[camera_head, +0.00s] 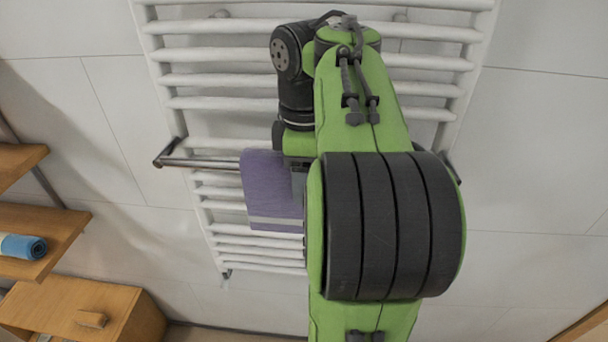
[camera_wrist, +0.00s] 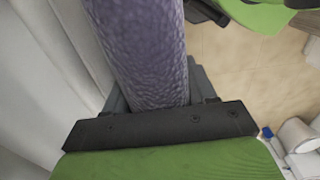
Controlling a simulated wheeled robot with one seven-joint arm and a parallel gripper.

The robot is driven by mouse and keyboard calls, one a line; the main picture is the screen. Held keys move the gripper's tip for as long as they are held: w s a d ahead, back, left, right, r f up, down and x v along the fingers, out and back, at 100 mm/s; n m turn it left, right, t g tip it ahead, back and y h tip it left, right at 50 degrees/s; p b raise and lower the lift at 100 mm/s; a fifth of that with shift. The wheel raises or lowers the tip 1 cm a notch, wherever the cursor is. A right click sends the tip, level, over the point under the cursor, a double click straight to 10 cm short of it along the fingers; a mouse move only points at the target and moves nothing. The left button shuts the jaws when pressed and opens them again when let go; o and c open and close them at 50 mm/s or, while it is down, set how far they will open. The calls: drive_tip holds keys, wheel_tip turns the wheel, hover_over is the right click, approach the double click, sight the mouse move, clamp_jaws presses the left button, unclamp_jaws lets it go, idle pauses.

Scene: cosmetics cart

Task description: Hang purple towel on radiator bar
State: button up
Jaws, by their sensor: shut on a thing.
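The purple towel (camera_head: 268,190) hangs in front of the white radiator in the head view, with a pale stripe near its lower edge. Its upper part is at the height of the metal radiator bar (camera_head: 215,163). Whether it lies over the bar or only in front of it I cannot tell. In the wrist view the towel (camera_wrist: 143,45) runs between the jaws of my gripper (camera_wrist: 150,103), which is shut on it. In the head view my arm hides the right part of the towel and most of the gripper.
The white radiator (camera_head: 215,80) is fixed to the tiled wall. Wooden shelves (camera_head: 45,230) stand at the left, with a rolled blue towel (camera_head: 22,247) on one. A wooden cabinet (camera_head: 80,305) is below. In the wrist view white objects (camera_wrist: 298,140) show at the lower right.

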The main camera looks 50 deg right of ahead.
drive_tip(key=shift+f, duration=0.35)
drive_tip(key=o, duration=1.2)
drive_tip(key=shift+r, duration=0.1)
wheel_tip(320, 180, up, 16)
drive_tip(key=p, duration=1.5)
drive_tip(key=shift+a+f, duration=0.15)
drive_tip(key=shift+f, duration=0.1)
